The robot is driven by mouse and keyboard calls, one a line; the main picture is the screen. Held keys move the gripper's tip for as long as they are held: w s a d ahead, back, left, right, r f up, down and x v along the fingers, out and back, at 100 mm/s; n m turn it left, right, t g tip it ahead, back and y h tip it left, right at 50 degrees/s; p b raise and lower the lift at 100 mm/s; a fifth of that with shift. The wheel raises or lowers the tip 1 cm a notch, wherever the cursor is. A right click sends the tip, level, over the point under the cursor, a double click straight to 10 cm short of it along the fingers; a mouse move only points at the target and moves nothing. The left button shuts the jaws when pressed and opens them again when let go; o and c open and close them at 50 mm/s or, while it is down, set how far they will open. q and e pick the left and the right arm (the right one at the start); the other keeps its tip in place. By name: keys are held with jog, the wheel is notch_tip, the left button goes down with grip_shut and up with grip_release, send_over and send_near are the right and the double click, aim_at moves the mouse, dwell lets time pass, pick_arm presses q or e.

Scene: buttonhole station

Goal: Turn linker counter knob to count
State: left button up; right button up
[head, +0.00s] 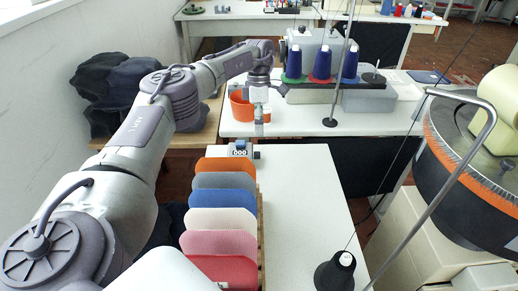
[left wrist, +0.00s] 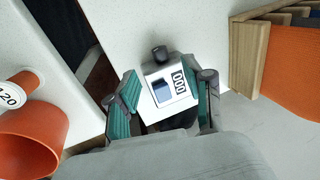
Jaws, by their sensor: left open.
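The linker counter (head: 240,149) is a small grey-white box at the far end of the near white table, its display reading 000. In the left wrist view the counter (left wrist: 181,84) shows its three-digit display and a dark blue-grey patch. A dark round knob (left wrist: 160,53) sticks out from one end of it. My left gripper (head: 259,127) hangs above and beside the counter, pointing down. In the left wrist view its teal-padded fingers (left wrist: 168,82) are open, one to each side of the counter; contact cannot be told. My right gripper is not in view.
A rack of coloured panels (head: 223,220) stands just in front of the counter, its wooden edge (left wrist: 247,50) near in the wrist view. An orange cup (head: 241,106) sits behind the gripper. A dark thread cone (head: 336,270) and a round machine (head: 470,170) are at right.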

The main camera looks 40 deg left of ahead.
aim_at(257, 155)
pick_arm(q)
jog(key=x, duration=0.7)
jog(key=shift+f+p, duration=0.25)
jog(key=shift+p, duration=0.05)
jog(key=shift+s+d+f, duration=0.1)
jog(key=shift+f, duration=0.35)
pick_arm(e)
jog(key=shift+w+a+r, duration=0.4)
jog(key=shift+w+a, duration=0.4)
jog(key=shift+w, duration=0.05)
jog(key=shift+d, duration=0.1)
pick_arm(q)
grip_shut()
jog(key=shift+r, duration=0.1)
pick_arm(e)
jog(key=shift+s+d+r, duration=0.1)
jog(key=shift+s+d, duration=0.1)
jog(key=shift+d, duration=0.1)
